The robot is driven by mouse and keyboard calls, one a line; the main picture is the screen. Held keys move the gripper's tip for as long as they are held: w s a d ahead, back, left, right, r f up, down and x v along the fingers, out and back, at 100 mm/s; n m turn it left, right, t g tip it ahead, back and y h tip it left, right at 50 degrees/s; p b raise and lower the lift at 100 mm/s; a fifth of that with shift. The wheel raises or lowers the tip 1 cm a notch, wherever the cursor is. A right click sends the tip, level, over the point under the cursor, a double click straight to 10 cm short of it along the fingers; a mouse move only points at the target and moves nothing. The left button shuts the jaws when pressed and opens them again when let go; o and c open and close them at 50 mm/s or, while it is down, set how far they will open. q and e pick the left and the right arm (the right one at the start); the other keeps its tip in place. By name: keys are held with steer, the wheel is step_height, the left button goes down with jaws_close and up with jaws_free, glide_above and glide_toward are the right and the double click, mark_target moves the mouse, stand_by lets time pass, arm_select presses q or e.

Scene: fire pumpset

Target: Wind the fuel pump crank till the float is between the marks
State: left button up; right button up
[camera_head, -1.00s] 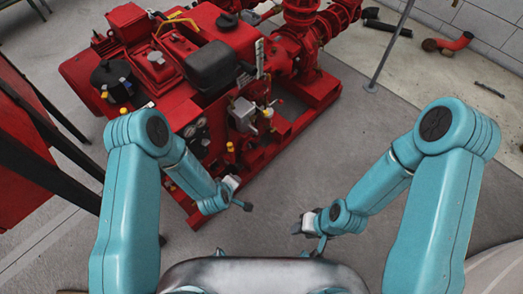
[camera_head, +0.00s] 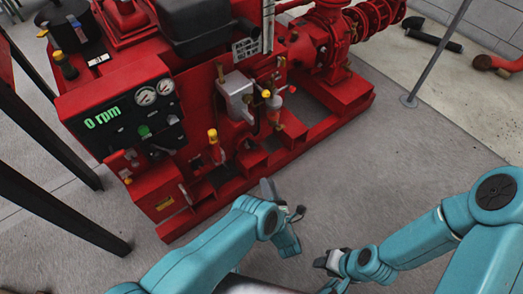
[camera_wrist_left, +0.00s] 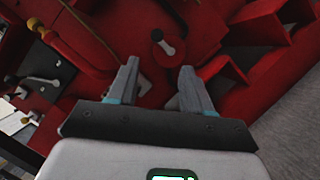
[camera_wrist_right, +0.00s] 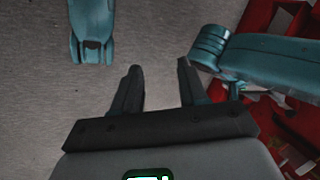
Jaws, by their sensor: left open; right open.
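The red pumpset (camera_head: 200,90) stands ahead of me. A grey metal unit (camera_head: 238,95) with small fittings sits on its near side. I cannot tell for sure which part is the fuel pump crank. A pale upright strip with dark markings (camera_head: 268,25) stands above it, but I cannot make out a float. My left gripper (camera_head: 284,202) is open and empty, below and in front of the red frame. In the left wrist view its fingers (camera_wrist_left: 158,85) point at red parts and a small grey lever (camera_wrist_left: 166,46). My right gripper (camera_head: 332,258) is open over the floor; its fingers (camera_wrist_right: 158,78) are empty.
A control panel (camera_head: 140,115) reads "0 rpm" at the left. Dark posts (camera_head: 50,140) stand at the left. A thin grey pole (camera_head: 435,55) stands at the right. Pipe pieces (camera_head: 433,36) lie by the wall. The floor (camera_head: 420,140) between is clear.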

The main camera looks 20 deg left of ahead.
arm_select(q)
steer(key=b, duration=0.7)
glide_toward(254, 145)
steer(key=b+x, duration=0.1)
steer(key=x, duration=0.6)
steer(key=f+b+x, duration=0.1)
steer(key=x, duration=0.2)
steer(key=shift+w+a+b, duration=0.1)
steer(key=shift+w+b, duration=0.15)
steer(key=shift+b, duration=0.05)
arm_select(e)
steer(key=w+d+f+t, duration=0.1)
steer(key=w+f+t, duration=0.1)
steer(key=w+f, duration=0.3)
step_height(254, 145, down, 4)
steer(key=shift+w+d+f+h, duration=0.15)
steer(key=shift+d+f+h, duration=0.05)
steer(key=shift+f+h, duration=0.1)
arm_select(q)
steer(key=shift+c, duration=0.3)
jaws_close()
